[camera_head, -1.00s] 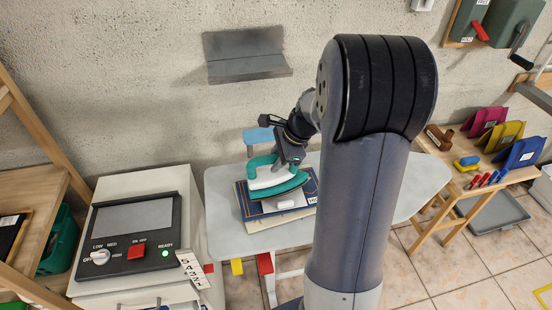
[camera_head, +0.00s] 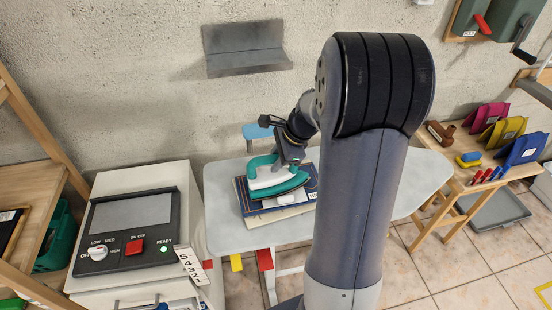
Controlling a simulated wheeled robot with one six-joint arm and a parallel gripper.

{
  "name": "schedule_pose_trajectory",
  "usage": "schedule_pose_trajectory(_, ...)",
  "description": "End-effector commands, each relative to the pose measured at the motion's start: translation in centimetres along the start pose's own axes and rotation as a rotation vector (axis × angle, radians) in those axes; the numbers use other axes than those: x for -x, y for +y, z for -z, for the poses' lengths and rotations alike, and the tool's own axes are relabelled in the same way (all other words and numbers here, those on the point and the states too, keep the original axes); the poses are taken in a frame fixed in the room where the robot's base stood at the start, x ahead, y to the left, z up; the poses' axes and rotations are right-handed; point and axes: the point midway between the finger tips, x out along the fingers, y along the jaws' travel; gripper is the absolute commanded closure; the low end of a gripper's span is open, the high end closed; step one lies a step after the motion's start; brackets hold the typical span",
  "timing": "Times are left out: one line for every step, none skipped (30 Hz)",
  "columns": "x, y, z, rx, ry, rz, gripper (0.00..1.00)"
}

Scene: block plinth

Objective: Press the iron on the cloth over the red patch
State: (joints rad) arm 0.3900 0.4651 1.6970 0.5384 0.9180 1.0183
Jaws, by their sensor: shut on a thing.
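The teal and white iron (camera_head: 272,183) is over the dark blue and cream layers (camera_head: 311,183) on the grey board (camera_head: 222,238). The blue layer looks like the cloth. My gripper (camera_head: 284,163) is shut on the iron's handle from above right. The iron hides the middle of the cloth, and no red patch shows there. I cannot tell whether the soleplate touches the cloth. A pale strip shows below the iron's front edge.
A control box (camera_head: 128,235) with a dial, red button and lit green light stands left of the board. A numbered tag (camera_head: 190,266) hangs at its corner. A grey wall shelf (camera_head: 247,48) is above. A small wooden table (camera_head: 470,175) stands right. My arm hides the board's middle right.

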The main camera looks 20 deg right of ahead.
Motion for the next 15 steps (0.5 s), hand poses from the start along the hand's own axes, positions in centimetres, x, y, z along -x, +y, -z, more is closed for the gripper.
schedule_pose_trajectory(-0.09,-0.05,0.04,0.0,0.0,0.003,1.0)
schedule_pose_trajectory(-0.15,-0.04,0.06,0.0,0.0,0.003,1.0)
schedule_pose_trajectory(-0.23,-0.02,0.09,0.0,0.0,0.003,1.0)
schedule_pose_trajectory(-0.29,-0.01,0.12,0.0,0.0,0.003,1.0)
schedule_pose_trajectory(-0.35,0.01,0.14,0.0,0.0,0.003,1.0)
schedule_pose_trajectory(-0.43,0.03,0.17,0.0,0.0,0.003,1.0)
schedule_pose_trajectory(-0.49,0.04,0.2,0.0,0.0,0.003,1.0)
schedule_pose_trajectory(-0.43,0.03,0.17,0.001,0.0,0.003,1.0)
schedule_pose_trajectory(-0.4,0.02,0.16,0.001,0.0,0.003,1.0)
schedule_pose_trajectory(-0.4,0.03,0.17,0.001,0.0,0.003,1.0)
schedule_pose_trajectory(-0.41,0.04,0.17,0.001,0.0,0.002,1.0)
schedule_pose_trajectory(-0.42,0.05,0.17,0.0,0.0,0.002,1.0)
schedule_pose_trajectory(-0.43,0.05,0.17,0.0,0.0,0.002,1.0)
schedule_pose_trajectory(-0.43,0.06,0.18,0.0,0.0,0.002,1.0)
schedule_pose_trajectory(-0.44,0.07,0.18,0.0,0.0,0.002,1.0)
